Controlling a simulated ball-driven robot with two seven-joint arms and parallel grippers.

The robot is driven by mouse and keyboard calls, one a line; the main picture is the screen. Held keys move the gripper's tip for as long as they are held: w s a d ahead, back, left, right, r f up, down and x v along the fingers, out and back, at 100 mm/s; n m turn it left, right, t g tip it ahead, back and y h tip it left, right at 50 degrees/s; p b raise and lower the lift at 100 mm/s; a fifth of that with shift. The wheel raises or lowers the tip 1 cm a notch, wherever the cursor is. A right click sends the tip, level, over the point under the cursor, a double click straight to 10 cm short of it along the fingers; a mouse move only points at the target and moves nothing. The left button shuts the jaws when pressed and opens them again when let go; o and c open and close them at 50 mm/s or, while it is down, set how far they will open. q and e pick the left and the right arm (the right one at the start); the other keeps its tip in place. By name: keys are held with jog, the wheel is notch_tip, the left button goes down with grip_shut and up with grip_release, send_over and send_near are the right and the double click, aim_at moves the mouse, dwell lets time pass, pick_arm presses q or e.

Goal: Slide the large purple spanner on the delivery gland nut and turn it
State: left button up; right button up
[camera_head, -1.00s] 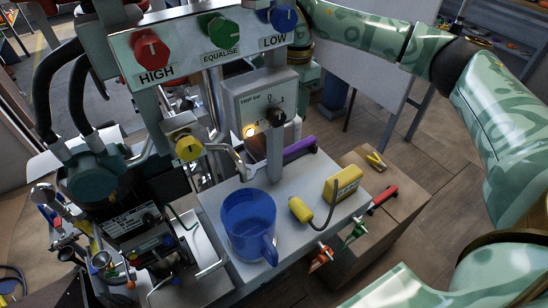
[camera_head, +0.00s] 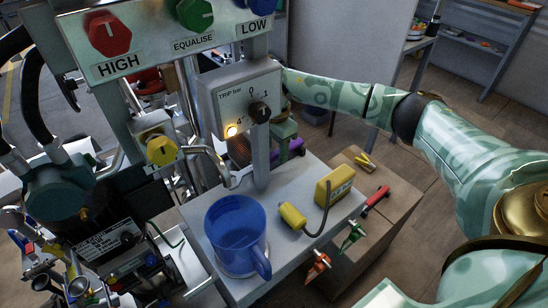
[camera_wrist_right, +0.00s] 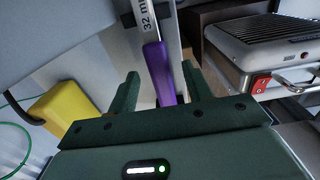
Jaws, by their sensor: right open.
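The large purple spanner (camera_head: 292,147) lies on the grey bench top behind the upright post, partly hidden in the head view. In the right wrist view its purple handle (camera_wrist_right: 159,66) runs away from me to a silver shank marked "32 m…". My right gripper (camera_head: 284,133) is at the spanner behind the gauge box. In the wrist view its two green fingers (camera_wrist_right: 160,88) stand open, one on each side of the handle, with a visible gap on both sides. The spanner's jaw end is out of view. I cannot make out the delivery gland nut. My left gripper is not in view.
The trip gauge box (camera_head: 240,100) and post hang over the spanner. A grey unit with a red switch (camera_wrist_right: 261,85) is close on the wrist view's right.

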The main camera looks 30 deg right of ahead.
aim_at(275, 153)
jog(key=shift+f, duration=0.4)
jog(key=shift+r, duration=0.15)
jog(key=shift+c, duration=0.3)
grip_shut()
notch_tip(275, 153, up, 10)
jog(key=p, duration=0.3)
jog(key=c, duration=0.6)
grip_release()
grip_shut()
